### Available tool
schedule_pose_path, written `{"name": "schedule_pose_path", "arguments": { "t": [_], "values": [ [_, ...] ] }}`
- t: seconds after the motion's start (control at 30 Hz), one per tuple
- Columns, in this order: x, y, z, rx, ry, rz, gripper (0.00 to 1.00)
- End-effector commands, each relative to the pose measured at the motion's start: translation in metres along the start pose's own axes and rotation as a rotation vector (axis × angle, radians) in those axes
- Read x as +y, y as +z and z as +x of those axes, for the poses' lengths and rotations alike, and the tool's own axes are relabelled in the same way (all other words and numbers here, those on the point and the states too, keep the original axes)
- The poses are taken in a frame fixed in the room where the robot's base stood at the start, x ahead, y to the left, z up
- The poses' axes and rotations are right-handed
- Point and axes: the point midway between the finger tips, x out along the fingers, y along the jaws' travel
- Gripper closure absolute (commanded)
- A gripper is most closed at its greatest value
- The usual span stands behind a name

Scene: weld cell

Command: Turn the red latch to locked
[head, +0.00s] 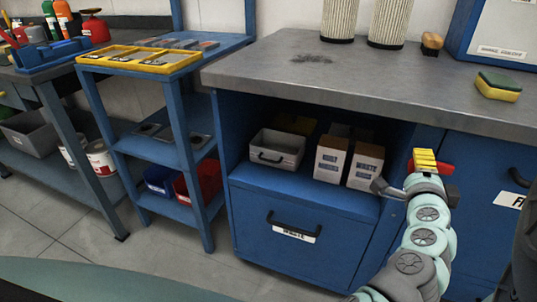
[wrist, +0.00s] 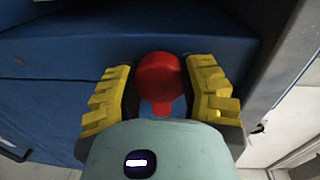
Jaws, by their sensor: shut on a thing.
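The red latch (wrist: 158,75) shows in the wrist view as a round red knob with a narrower red part below it, between the yellow-padded fingers. My gripper (wrist: 160,92) is shut on it, with one finger on each side. In the head view my gripper (head: 424,162) is at the blue cabinet front, below the worktop edge, and a bit of the red latch (head: 446,168) shows just right of the yellow pads. The fingers hide much of the latch there, and I cannot tell its lock position. My wrist covers the lower middle of the wrist view.
The grey worktop (head: 330,75) overhangs the cabinet above my gripper. An open shelf with a grey bin (head: 277,151) and white boxes (head: 332,160) lies to the left, above a drawer (head: 285,245) with a black handle. A labelled blue door (head: 480,185) is on the right.

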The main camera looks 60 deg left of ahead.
Motion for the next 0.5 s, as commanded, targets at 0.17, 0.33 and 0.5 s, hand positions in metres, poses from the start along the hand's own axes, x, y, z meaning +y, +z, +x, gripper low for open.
{"name": "schedule_pose_path", "arguments": {
  "t": [0.17,0.33,0.5],
  "values": [
    [0.0035,0.0021,0.0000,-0.006,0.008,0.001,1.00],
    [0.0029,0.0016,0.0000,-0.005,0.007,0.001,0.43],
    [0.0016,0.0007,0.0000,-0.002,0.004,0.000,0.26]
  ]
}}
